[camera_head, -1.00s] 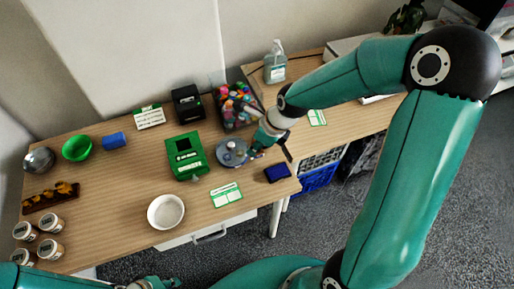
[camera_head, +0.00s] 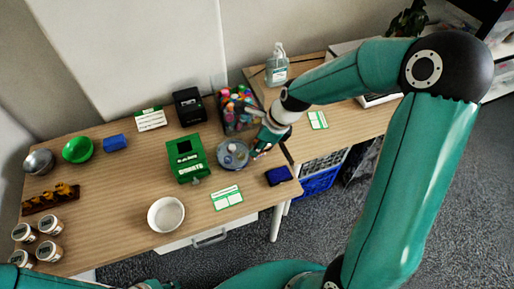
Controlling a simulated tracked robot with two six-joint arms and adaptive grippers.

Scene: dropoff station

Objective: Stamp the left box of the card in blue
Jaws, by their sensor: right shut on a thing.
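The white card with green edges (camera_head: 227,198) lies flat near the table's front edge; its print is too small to read. A dark blue pad (camera_head: 278,176) lies to its right, near the table corner. A round grey stand (camera_head: 232,154) sits behind the card. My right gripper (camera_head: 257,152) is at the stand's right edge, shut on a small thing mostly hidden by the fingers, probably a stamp. I cannot tell whether that thing touches the stand. My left gripper (camera_head: 160,285) shows only in part at the bottom edge.
A green box (camera_head: 187,158) stands left of the stand, and a white bowl (camera_head: 166,215) left of the card. A bin of colourful items (camera_head: 237,112) is behind the stand. Several jars (camera_head: 50,251) stand at left.

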